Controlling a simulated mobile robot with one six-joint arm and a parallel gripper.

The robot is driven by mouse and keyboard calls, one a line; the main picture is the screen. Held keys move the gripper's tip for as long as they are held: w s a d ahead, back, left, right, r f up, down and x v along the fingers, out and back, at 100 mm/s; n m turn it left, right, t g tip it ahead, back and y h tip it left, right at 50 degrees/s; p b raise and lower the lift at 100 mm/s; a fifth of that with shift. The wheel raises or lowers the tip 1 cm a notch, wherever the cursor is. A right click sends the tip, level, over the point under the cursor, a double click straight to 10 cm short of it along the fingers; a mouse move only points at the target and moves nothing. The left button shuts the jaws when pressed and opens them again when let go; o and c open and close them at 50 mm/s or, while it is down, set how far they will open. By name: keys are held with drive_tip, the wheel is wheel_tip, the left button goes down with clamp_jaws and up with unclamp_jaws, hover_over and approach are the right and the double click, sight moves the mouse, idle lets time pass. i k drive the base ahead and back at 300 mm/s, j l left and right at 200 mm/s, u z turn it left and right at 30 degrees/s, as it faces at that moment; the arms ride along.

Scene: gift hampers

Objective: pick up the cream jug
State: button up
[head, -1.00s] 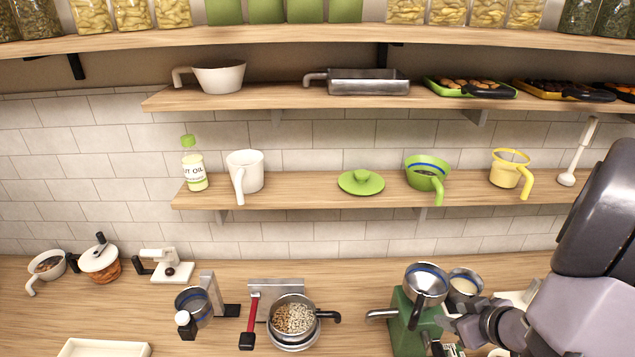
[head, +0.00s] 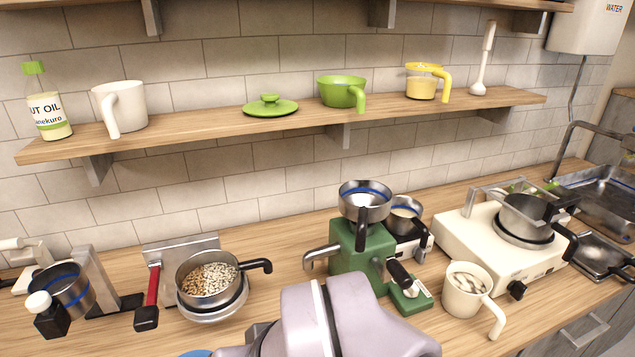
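Two light jugs show in the head view, and I cannot tell for sure which is the cream jug. One off-white jug (head: 468,291) stands upright on the counter at the lower right, with white-and-brown contents and its handle toward the front right. The other, a white jug (head: 122,106), stands on the wall shelf at the left, its handle toward the front. My pale mauve arm fills the bottom middle, apart from both jugs. My gripper's fingertips do not show.
A green grinder-like machine (head: 360,253) stands left of the counter jug, and a cream stove (head: 470,240) with a pot stands behind it. A pan of grains (head: 208,278) is at the left. The shelf (head: 230,122) also holds a green lid, a green pan and a yellow jug.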

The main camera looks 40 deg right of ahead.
sight(467, 287)
drive_tip(key=z, duration=2.3)
drive_tip(key=l+u, duration=0.3)
drive_tip(key=u, duration=0.2)
drive_tip(key=l+u, duration=0.35)
drive_tip(key=u, duration=0.15)
drive_tip(key=l+u, duration=0.3)
drive_tip(key=u, duration=0.2)
